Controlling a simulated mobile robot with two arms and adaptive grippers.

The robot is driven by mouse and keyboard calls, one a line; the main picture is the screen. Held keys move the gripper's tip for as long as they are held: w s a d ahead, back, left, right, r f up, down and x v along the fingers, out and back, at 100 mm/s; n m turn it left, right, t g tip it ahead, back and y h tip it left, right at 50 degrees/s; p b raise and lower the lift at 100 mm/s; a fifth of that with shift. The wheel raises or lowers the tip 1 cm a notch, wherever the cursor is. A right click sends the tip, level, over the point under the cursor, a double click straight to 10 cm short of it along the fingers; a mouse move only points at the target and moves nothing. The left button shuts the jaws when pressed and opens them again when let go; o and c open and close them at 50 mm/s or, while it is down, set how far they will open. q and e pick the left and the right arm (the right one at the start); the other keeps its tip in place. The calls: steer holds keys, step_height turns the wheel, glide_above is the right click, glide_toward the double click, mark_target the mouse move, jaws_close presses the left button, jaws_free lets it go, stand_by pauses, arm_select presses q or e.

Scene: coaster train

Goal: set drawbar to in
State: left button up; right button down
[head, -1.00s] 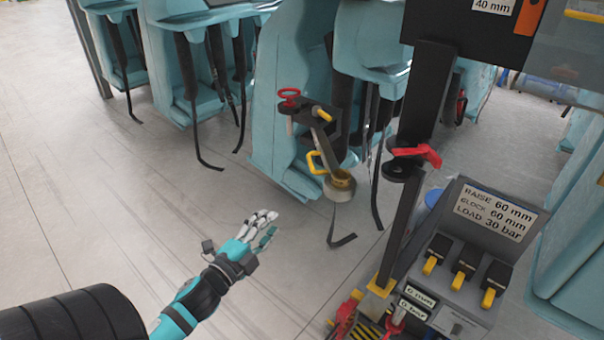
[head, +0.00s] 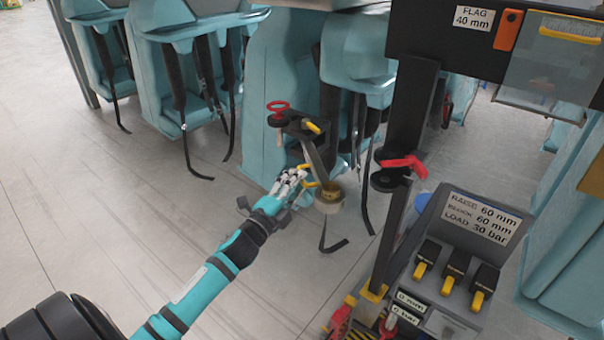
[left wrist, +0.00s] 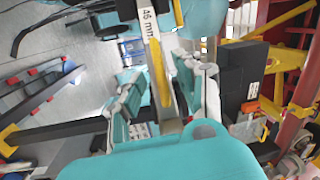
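No readable label names the drawbar, so I cannot tell for sure which part it is. A dark bracket assembly (head: 312,152) stands in front of the seats, with a red handwheel (head: 278,107), a yellow knob (head: 312,127) and a yellow loop handle (head: 308,176). My left gripper (head: 294,182) is at the yellow loop, and its fingers partly cover it. In the left wrist view, my left gripper (left wrist: 163,100) has its fingers spread on either side of a bar marked 46 mm (left wrist: 150,28). I cannot tell whether they touch it. My right gripper is not in view.
A grey control box (head: 450,285) with yellow-tipped levers stands at lower right. A dark post with a red lever (head: 404,163) rises beside it. Teal seats (head: 180,70) with hanging straps line the back. The floor (head: 110,210) at left is clear.

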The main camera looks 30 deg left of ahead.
mark_target(312, 168)
arm_select(q)
steer(key=shift+w+r, duration=0.2)
steer(key=shift+w, duration=1.25)
steer(key=shift+c, duration=0.2)
jaws_close()
steer(key=shift+f, duration=0.1)
